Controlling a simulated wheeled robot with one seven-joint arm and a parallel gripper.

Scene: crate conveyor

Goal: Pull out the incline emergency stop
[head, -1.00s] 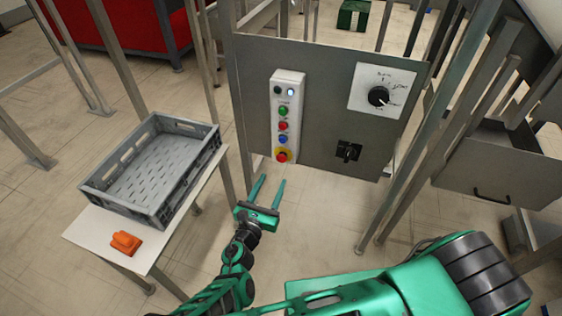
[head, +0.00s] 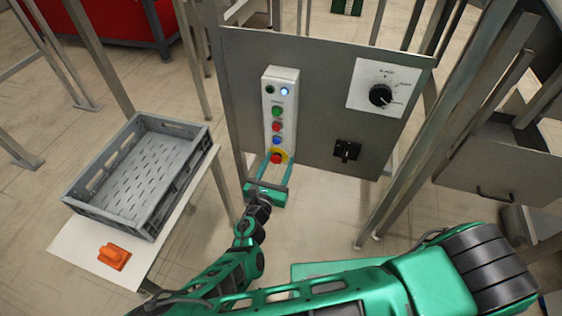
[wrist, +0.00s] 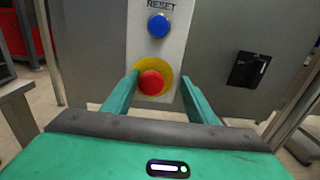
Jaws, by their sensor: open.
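The emergency stop is a red mushroom button (head: 275,158) on a yellow disc, at the bottom of a white control strip (head: 281,95) on a grey panel. In the wrist view the red button (wrist: 152,83) sits between the two green fingers of my gripper (wrist: 158,88). In the head view my gripper (head: 275,170) reaches up to the button from below, with a finger on each side. Whether the fingertips touch the panel cannot be told.
A blue RESET button (wrist: 159,25) sits just above the stop. A black rotary switch (head: 347,150) and a dial (head: 380,95) are to the right on the panel. A grey crate (head: 140,175) and an orange object (head: 114,256) rest on a table at left.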

